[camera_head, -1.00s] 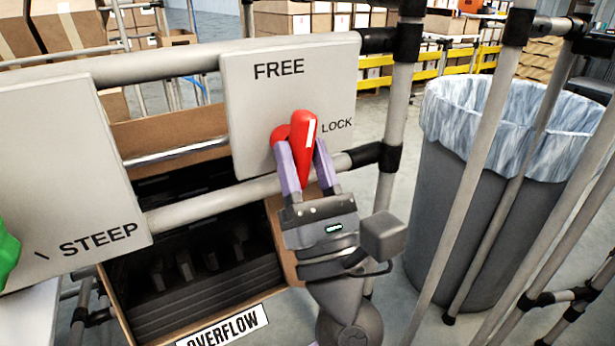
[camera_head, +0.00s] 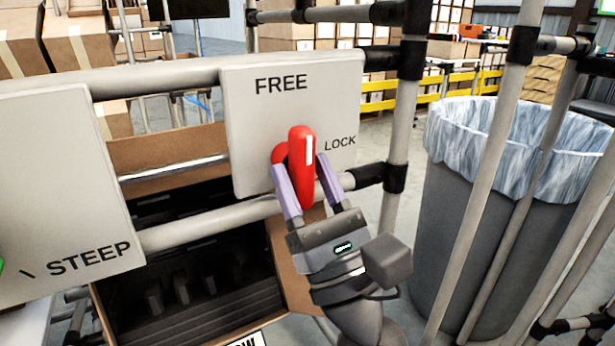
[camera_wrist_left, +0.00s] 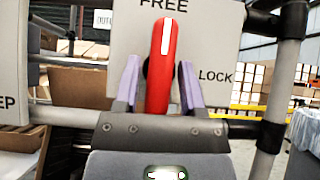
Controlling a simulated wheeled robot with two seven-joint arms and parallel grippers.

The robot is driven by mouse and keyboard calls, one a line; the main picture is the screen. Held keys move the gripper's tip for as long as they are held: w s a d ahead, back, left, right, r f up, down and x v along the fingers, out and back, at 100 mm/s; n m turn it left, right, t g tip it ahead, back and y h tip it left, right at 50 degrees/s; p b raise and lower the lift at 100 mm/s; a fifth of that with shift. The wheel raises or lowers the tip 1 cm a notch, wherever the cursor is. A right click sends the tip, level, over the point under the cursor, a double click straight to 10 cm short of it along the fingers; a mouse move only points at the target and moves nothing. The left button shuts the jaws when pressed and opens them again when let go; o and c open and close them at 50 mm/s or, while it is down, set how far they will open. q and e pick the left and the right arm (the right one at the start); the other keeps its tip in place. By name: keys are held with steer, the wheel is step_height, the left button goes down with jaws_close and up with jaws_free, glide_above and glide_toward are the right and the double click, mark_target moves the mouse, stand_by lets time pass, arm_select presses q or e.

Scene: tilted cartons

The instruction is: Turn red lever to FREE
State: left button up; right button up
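The red lever (camera_head: 302,165) is mounted on a light panel (camera_head: 245,110) marked FREE at the top and LOCK at the right. Its white stripe is nearly upright in the head view. My left gripper (camera_head: 303,185) has one purple finger on each side of the lever. In the left wrist view (camera_wrist_left: 158,85) gaps show between the fingers and the lever, so it looks open around it. My right gripper is out of view.
Grey pipes (camera_head: 225,220) with black joints frame the panel. A second panel (camera_head: 65,190) marked STEEP is at the left. An open carton (camera_head: 285,265) with dark contents lies below. A grey bin (camera_head: 465,230) with a plastic liner stands at the right behind pipes.

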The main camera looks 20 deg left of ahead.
arm_select(q)
steer(key=shift+o, duration=0.8)
steer(key=p+v, duration=0.1)
steer(key=v, duration=0.9)
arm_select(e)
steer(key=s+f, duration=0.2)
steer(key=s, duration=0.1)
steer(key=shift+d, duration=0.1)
